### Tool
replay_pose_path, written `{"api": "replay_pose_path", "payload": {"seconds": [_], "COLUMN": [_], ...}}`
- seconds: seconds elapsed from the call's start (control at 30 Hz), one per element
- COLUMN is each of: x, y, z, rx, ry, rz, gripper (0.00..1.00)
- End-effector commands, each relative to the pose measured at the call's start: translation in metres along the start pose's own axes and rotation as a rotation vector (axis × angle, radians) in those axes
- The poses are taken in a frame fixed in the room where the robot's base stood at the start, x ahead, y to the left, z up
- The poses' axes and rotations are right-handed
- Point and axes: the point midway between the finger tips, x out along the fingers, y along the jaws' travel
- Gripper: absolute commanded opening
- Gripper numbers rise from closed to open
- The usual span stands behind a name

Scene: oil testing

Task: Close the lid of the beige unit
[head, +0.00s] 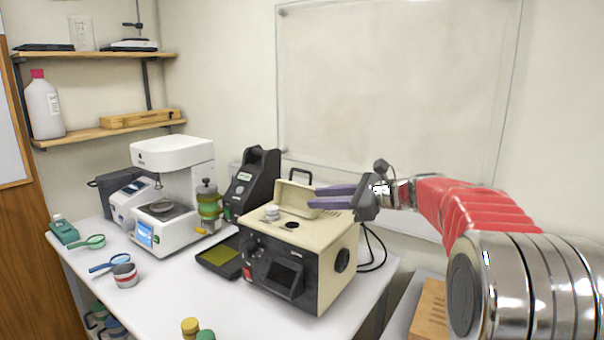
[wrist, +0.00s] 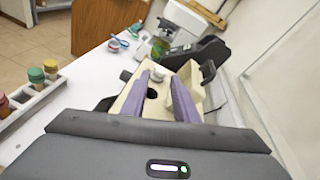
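The beige unit (head: 345,250), a box with a dark front panel, stands on the white table. Its lid (head: 292,193) is open and stands upright at the back of the top, with a black handle (head: 300,173) on it. A dark round hole (head: 292,225) and a small pale knob-like part (head: 272,212) show on the top. My gripper (head: 314,197) is open and empty, its purple fingers level above the unit, beside the lid. In the wrist view the fingers (wrist: 162,78) are apart, with the lid (wrist: 194,82) just right of the right finger; contact is unclear.
A black device (head: 253,180) stands behind the unit, and a white instrument (head: 178,185) to its left. A dark tray (head: 219,256) lies left of the unit. A black cable (head: 379,250) hangs at its right.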

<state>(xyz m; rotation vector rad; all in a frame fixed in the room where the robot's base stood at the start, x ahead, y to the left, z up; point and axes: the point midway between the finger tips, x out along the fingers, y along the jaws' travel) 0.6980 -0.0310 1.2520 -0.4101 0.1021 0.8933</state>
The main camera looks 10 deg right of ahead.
Motion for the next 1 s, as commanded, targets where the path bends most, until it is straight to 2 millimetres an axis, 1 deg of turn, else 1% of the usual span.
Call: {"api": "replay_pose_path", "payload": {"seconds": [0.03, 0.1, 0.2, 0.3, 0.4, 0.5, 0.83, 1.0], "x": [-0.001, -0.004, -0.009, -0.014, -0.018, -0.020, -0.019, -0.010], "y": [-0.017, -0.038, -0.064, -0.084, -0.096, -0.100, -0.100, -0.101], "z": [-0.006, -0.009, -0.015, -0.019, -0.021, -0.022, -0.022, -0.020], "rx": [0.051, 0.119, 0.208, 0.272, 0.309, 0.324, 0.323, 0.323], "ry": [-0.031, -0.079, -0.146, -0.198, -0.231, -0.243, -0.243, -0.242], "rz": [-0.021, -0.049, -0.082, -0.105, -0.118, -0.122, -0.122, -0.122], "gripper": [0.27, 0.27, 0.27, 0.27, 0.27, 0.27, 0.27, 0.27]}}
